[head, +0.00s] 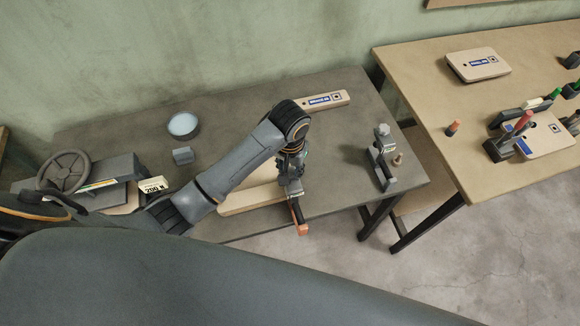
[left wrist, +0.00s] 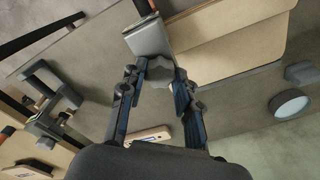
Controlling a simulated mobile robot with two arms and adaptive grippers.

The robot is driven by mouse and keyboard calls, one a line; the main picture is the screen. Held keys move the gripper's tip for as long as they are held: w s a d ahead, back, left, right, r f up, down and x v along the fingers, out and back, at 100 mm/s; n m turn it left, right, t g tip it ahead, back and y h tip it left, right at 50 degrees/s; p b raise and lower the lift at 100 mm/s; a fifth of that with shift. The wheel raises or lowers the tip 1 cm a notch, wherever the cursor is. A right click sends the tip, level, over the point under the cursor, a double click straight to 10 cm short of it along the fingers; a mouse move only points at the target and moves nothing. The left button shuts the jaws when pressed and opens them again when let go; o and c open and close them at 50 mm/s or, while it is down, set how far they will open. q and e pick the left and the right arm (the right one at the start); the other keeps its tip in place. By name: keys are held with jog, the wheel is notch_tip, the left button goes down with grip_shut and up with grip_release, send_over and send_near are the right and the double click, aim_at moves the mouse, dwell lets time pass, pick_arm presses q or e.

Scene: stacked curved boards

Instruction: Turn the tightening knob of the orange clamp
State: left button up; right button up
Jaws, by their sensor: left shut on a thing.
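The orange clamp (head: 301,222) is at the front edge of the grey table, beside the pale stacked boards (head: 240,203). In the left wrist view its grey jaw body (left wrist: 148,36) is at the top, next to the curved boards (left wrist: 232,30). My left gripper (head: 291,176) is above the clamp. In the left wrist view the left gripper's fingers (left wrist: 160,78) are closed on the grey tightening knob (left wrist: 158,70), one on each side. In the head view my gripper hides the knob. My right gripper is not in view.
On the grey table (head: 345,125) are a grey clamp (head: 383,158) at the right, a labelled board (head: 322,101), a round dish (head: 184,125) and a small grey block (head: 183,156). A handwheel device (head: 66,172) stands at the left. A wooden table (head: 425,70) with tools is at the right.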

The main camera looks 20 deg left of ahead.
pick_arm(q)
jog(key=n, duration=1.1)
jog(key=shift+n, duration=0.4)
dwell(0.3)
jog(key=o, duration=1.1)
jog(key=shift+o, duration=0.2)
